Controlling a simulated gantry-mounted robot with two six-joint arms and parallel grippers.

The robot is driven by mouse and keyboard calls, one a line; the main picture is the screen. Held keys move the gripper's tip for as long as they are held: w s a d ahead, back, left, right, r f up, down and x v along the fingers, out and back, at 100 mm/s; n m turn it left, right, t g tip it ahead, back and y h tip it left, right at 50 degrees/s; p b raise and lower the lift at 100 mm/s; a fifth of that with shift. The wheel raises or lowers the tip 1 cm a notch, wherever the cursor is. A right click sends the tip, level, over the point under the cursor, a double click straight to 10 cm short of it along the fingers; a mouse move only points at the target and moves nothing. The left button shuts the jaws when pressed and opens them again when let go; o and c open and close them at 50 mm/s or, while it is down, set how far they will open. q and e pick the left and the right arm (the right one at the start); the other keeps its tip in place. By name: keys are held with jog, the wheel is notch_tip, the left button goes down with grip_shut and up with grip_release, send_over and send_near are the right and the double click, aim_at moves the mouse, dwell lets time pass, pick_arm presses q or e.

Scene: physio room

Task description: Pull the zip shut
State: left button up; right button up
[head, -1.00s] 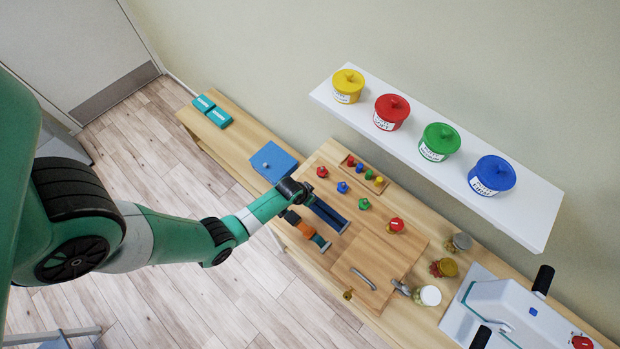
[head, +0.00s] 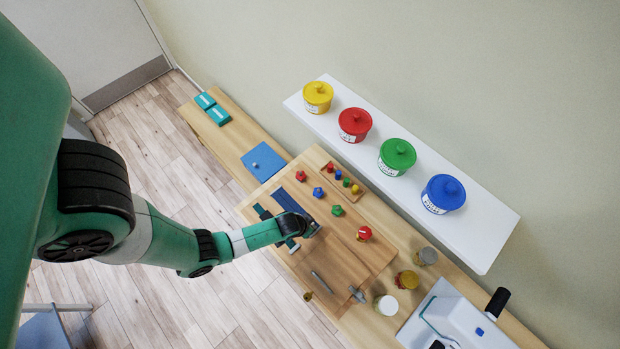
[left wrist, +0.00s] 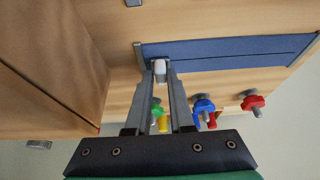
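The zip (head: 290,203) is a blue strip on the wooden activity board (head: 374,250); it also shows in the left wrist view (left wrist: 230,55) with a thin line along its length. My left gripper (head: 312,231) is at the strip's lower right end in the head view. In the left wrist view my left gripper (left wrist: 161,70) has its narrow fingers on both sides of a small pale zip pull (left wrist: 160,72), with no clear gap. The arm and gripper hide part of that end in the head view. My right gripper is not in view.
Coloured knobs, including a blue one (head: 318,192) and a green one (head: 337,210), stand beside the strip. A metal handle (head: 321,281) and small jars (head: 386,305) are to the lower right. A shelf (head: 475,235) with coloured tubs overhangs the back.

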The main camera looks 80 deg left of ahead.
pick_arm(q)
jog(key=o, duration=0.4)
jog(key=shift+w+d, duration=0.15)
jog(key=shift+d, duration=0.1)
jog(key=shift+a, duration=0.1)
jog(key=p+v, duration=0.7)
jog(key=v, duration=0.4)
jog(key=shift+r, duration=0.35)
